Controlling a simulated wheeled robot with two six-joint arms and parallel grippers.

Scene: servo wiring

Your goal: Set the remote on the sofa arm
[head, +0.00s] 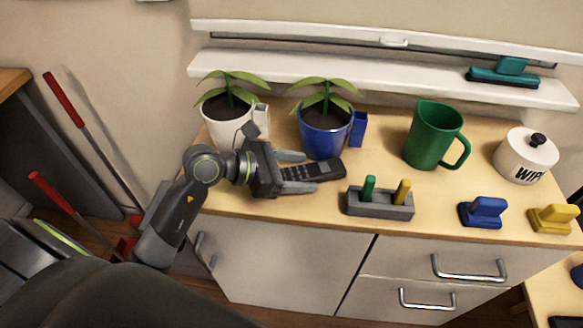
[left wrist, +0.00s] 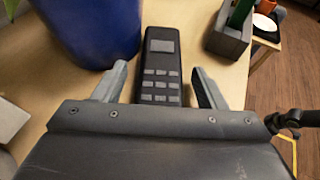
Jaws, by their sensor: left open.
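The dark grey remote (head: 325,169) lies on the wooden cabinet top, in front of the blue plant pot. My left gripper (head: 306,172) is open, with its fingers on either side of the remote. In the left wrist view the remote (left wrist: 160,62) lies between the two fingers (left wrist: 160,82), with its keys and screen facing up and a gap on each side. Its near end is hidden behind the gripper body. No sofa arm shows in these views. My right gripper is not in view.
The blue pot (head: 324,138) stands close behind the remote, and a white pot (head: 221,127) to its left. A grey holder (head: 380,204) with a green and a yellow piece is to the right. A green mug (head: 430,140), white jar (head: 525,160) and blue block (head: 484,212) stand further right.

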